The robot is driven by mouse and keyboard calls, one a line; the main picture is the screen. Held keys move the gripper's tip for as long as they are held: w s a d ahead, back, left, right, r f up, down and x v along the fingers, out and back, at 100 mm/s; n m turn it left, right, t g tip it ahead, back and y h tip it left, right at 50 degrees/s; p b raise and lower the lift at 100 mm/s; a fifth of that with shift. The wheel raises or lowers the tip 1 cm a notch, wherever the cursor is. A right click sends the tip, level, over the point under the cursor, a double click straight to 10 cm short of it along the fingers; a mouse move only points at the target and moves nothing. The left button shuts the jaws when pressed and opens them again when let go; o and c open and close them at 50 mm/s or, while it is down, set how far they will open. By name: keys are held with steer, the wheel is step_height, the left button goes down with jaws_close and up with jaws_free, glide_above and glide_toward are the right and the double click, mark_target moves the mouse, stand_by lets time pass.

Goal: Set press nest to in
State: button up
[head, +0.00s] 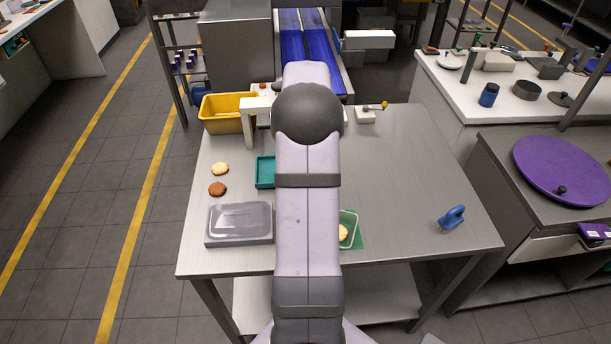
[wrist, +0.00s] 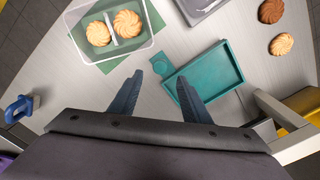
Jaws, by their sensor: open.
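The press nest appears to be the teal tray (wrist: 212,82), empty, with a small round-marked tab (wrist: 164,66) at one corner. In the head view the tray (head: 264,172) is partly hidden by my arm. The white press frame (head: 254,106) stands behind it, and one post (wrist: 268,106) shows at the right in the wrist view. The tray lies in front of this frame, outside it as far as I see. My gripper (wrist: 159,82) is open and empty, with its fingertips close to the tab. I cannot tell whether they touch it. The head view hides my gripper.
A clear box (wrist: 148,41) with two biscuits sits on a green mat (wrist: 98,73). A grey lidded tray (head: 239,224), loose biscuits (head: 219,168), a yellow bin (head: 224,112), a blue-handled tool (head: 452,217) and a yellow-knobbed lever (head: 383,104) stand around. The table's right side is mostly clear.

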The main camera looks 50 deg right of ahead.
steer(key=shift+f+p, duration=1.1)
steer(key=shift+f, duration=2.6)
jaws_close()
